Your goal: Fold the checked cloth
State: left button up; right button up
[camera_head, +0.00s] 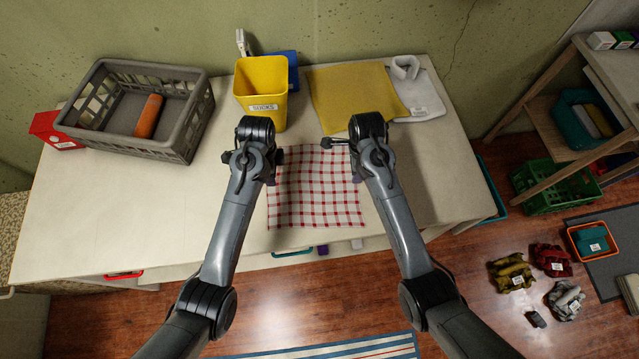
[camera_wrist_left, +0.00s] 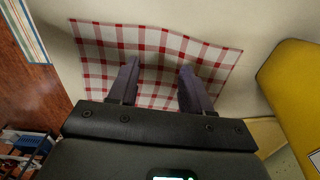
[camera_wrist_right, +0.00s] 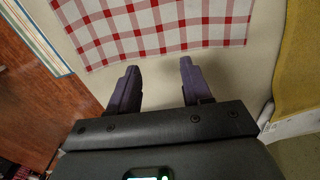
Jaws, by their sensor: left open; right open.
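The red-and-white checked cloth (camera_head: 314,190) lies spread out on the pale table, its front edge near the table's front edge. It shows in the left wrist view (camera_wrist_left: 152,60) and in the right wrist view (camera_wrist_right: 150,22). My left gripper (camera_head: 272,164) is at the cloth's left side; in the left wrist view its open fingers (camera_wrist_left: 157,82) are over the cloth with nothing between them but cloth below. My right gripper (camera_head: 330,143) is at the cloth's right back side; its open fingers (camera_wrist_right: 157,82) point toward the cloth's edge, over bare table.
A yellow socks bin (camera_head: 262,90) stands behind the cloth, a yellow cloth (camera_head: 350,95) and a white garment (camera_head: 418,92) lie back right. A grey crate (camera_head: 185,145) holding an orange roll (camera_head: 149,115) and a red box (camera_head: 50,130) stand left. The left front table is clear.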

pick_arm(q)
jog(key=shift+f, duration=3.25)
pick_arm(e)
jog(key=shift+f, duration=3.25)
jog(key=shift+f, duration=0.1)
pick_arm(q)
jog(key=shift+f, duration=0.25)
pick_arm(e)
jog(key=shift+f, duration=0.15)
pick_arm(q)
jog(key=shift+r, duration=0.15)
jog(key=shift+a, duration=0.1)
grip_shut()
pick_arm(e)
grip_shut()
